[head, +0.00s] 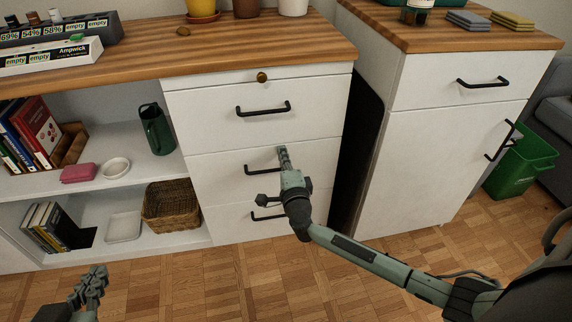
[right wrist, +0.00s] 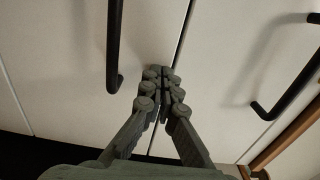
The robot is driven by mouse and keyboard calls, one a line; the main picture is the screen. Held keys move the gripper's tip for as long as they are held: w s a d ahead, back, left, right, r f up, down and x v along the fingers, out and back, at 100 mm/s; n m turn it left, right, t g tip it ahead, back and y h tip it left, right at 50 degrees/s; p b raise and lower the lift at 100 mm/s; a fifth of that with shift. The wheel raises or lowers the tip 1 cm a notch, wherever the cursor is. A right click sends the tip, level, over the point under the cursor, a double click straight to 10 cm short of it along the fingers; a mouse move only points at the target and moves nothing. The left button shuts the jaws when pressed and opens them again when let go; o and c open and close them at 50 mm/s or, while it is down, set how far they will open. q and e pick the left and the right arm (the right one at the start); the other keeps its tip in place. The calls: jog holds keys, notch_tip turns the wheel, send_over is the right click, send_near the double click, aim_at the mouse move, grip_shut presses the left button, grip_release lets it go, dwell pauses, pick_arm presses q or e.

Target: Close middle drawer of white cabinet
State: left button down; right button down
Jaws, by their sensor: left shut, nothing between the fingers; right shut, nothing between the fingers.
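The white cabinet (head: 185,100) stands under the wooden desktop, with stacked drawers that have black bar handles. The middle drawer (head: 225,163) looks flush or nearly flush with its neighbours; a small gap cannot be ruled out. Its handle (head: 258,170) is partly hidden by my right gripper (head: 282,152), which is shut and empty at the upper part of the drawer front. In the right wrist view its fingertips (right wrist: 165,73) are at the dark seam beside the middle drawer's handle (right wrist: 114,45); contact is unclear. My left gripper (head: 95,277) is shut and empty at lower left, away from the cabinet.
The top drawer's handle (head: 263,109) is above my right gripper, and the bottom handle (head: 266,216) is below. A second white cabinet (head: 435,150) stands to the right across a dark gap. Open shelves (head: 95,185) hold books, a jug and a basket. The wooden floor (head: 200,290) is clear.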

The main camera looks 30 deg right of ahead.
jog(key=shift+w+r, duration=0.15)
jog(key=shift+s+a, duration=0.15)
jog(key=shift+s, duration=0.25)
jog(key=v, duration=1.1)
jog(key=shift+s, duration=0.2)
